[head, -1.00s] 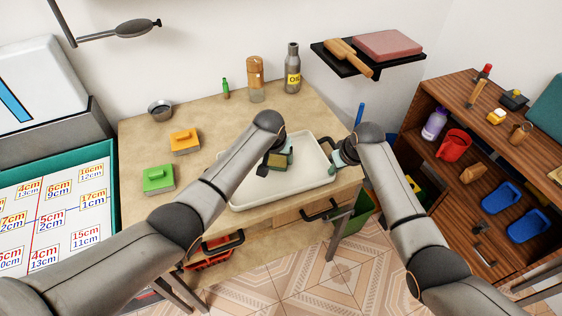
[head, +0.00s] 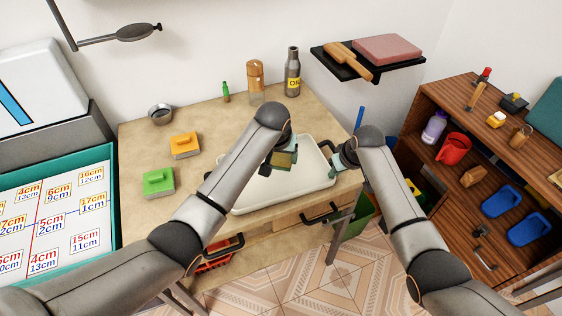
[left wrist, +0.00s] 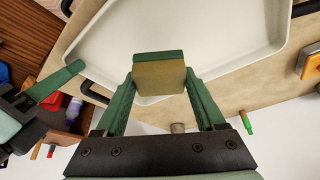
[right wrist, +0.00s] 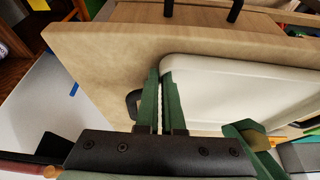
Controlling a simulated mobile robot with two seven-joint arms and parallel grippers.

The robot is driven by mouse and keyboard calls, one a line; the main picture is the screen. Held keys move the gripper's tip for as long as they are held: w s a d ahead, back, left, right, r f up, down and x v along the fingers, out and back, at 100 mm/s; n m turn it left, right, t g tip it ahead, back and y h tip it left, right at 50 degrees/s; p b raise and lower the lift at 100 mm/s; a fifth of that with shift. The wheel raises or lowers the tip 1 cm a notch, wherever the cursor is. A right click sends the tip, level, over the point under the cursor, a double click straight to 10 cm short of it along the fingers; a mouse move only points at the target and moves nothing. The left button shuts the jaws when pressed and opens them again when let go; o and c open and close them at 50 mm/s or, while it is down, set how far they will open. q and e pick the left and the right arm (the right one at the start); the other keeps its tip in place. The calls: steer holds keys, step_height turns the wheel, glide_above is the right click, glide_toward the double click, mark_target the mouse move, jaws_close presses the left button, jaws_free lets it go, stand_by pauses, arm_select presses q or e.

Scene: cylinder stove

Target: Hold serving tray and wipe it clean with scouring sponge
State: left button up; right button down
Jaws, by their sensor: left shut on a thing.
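The white serving tray (head: 308,182) lies on the table near its front right. My left gripper (head: 281,153) is shut on the scouring sponge (head: 285,160), a block with a dark green layer and a tan-yellow layer. The sponge is over the tray's inner surface; whether it touches is unclear. In the left wrist view the sponge (left wrist: 160,77) sits between the fingertips. My right gripper (head: 338,160) is at the tray's right edge.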

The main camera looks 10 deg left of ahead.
arm_select(q)
steer(key=shift+r, duration=1.45)
arm_select(e)
steer(key=c, duration=1)
jaws_free()
steer(key=shift+o, duration=0.2)
